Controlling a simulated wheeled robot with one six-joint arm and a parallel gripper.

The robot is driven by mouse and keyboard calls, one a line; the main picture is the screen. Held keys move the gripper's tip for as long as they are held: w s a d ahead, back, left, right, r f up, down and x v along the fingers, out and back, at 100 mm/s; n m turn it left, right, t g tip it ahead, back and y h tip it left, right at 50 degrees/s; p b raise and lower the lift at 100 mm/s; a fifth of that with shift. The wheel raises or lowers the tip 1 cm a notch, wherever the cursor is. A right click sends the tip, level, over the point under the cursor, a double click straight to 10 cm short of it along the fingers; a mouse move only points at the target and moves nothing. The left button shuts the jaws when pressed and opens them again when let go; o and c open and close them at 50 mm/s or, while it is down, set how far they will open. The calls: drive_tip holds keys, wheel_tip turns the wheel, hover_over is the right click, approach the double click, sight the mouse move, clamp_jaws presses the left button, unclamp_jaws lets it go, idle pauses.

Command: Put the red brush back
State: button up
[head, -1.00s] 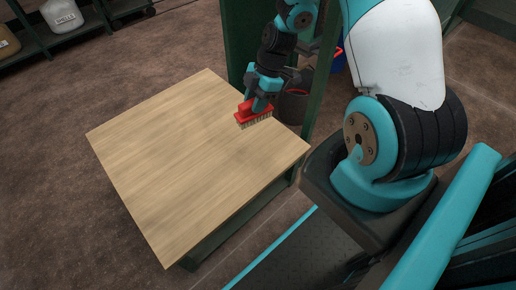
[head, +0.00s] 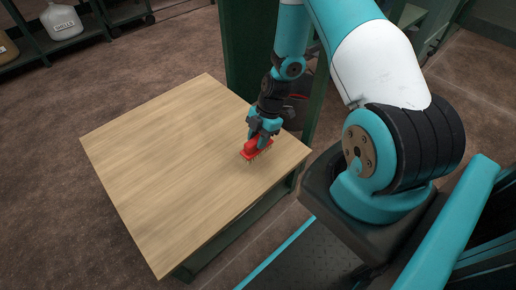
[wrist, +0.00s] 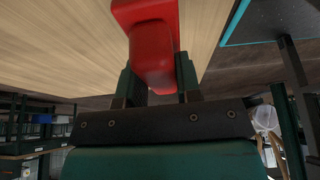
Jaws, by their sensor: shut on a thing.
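The red brush (head: 256,152) is at the right part of the wooden table (head: 170,160), bristles down. It is on or just above the tabletop; I cannot tell whether the bristles touch. My gripper (head: 263,134) is above the brush and shut on its red handle. In the wrist view the red brush (wrist: 152,50) sits between the two dark fingers of my gripper (wrist: 154,82), with the wood close behind it. The bristles are hidden in the wrist view.
A green post (head: 245,55) stands behind the table's far right edge, close to my arm. A shelf (head: 90,30) with a white jug (head: 62,22) is at the back left. The table's left and middle are clear.

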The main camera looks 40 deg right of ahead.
drive_tip(key=shift+f+b, duration=0.6)
drive_tip(key=shift+f, duration=1.35)
drive_tip(key=shift+f, duration=0.1)
drive_tip(key=o, duration=0.8)
drive_tip(key=shift+o, duration=0.2)
